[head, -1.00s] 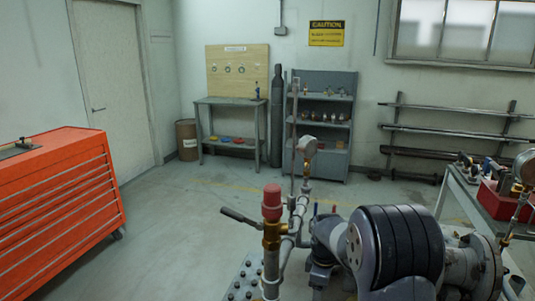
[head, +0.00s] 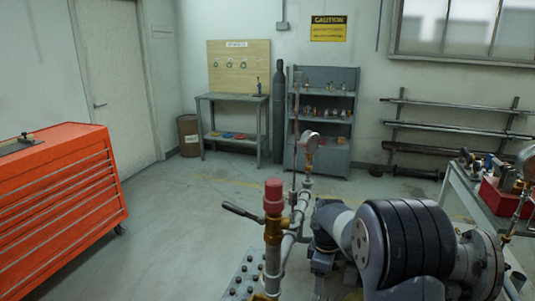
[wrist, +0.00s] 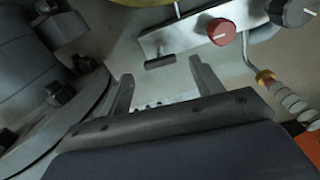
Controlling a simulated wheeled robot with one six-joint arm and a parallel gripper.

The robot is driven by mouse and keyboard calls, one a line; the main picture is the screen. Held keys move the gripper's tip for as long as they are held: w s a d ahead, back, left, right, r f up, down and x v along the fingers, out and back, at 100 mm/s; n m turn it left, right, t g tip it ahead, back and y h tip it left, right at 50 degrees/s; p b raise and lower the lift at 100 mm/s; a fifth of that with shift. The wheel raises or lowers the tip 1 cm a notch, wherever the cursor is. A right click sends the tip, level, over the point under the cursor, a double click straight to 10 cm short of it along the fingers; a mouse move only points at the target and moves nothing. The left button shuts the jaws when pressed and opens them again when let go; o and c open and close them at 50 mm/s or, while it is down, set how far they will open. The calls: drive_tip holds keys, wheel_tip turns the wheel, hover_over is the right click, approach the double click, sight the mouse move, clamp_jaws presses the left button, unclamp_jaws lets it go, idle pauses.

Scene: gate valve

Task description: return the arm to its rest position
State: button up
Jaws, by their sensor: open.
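My gripper (wrist: 162,84) shows in the wrist view, its two fingers spread apart with nothing between them. My arm (head: 405,245) fills the lower right of the head view, folded in front of the pipework; the gripper cannot be made out there. In the wrist view, a grey bolted flange (wrist: 50,75) is at the left, close to the left finger. A metal bracket with a red knob (wrist: 221,31) lies beyond the fingertips.
Pipework with a red-capped valve (head: 273,196) and a gauge (head: 310,140) stands left of my arm. An orange tool chest (head: 60,205) is at the left. A table with a red box (head: 503,196) is at the right. The floor between chest and pipework is clear.

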wheel_tip(320, 180, up, 6)
drive_tip(key=shift+f, duration=0.2)
wheel_tip(320, 180, down, 10)
drive_tip(key=shift+f, duration=0.15)
drive_tip(key=m, duration=0.3)
drive_tip(key=shift+m+p, duration=0.4)
drive_tip(key=m, duration=0.4)
drive_tip(key=shift+m+p, duration=0.35)
drive_tip(key=shift+m, duration=0.05)
drive_tip(key=m, duration=0.3)
drive_tip(key=shift+m+p, duration=0.3)
drive_tip(key=shift+p, duration=0.1)
drive_tip(key=m+p, duration=0.1)
drive_tip(key=m, duration=0.3)
drive_tip(key=shift+m, duration=0.4)
drive_tip(key=shift+r, duration=2.55)
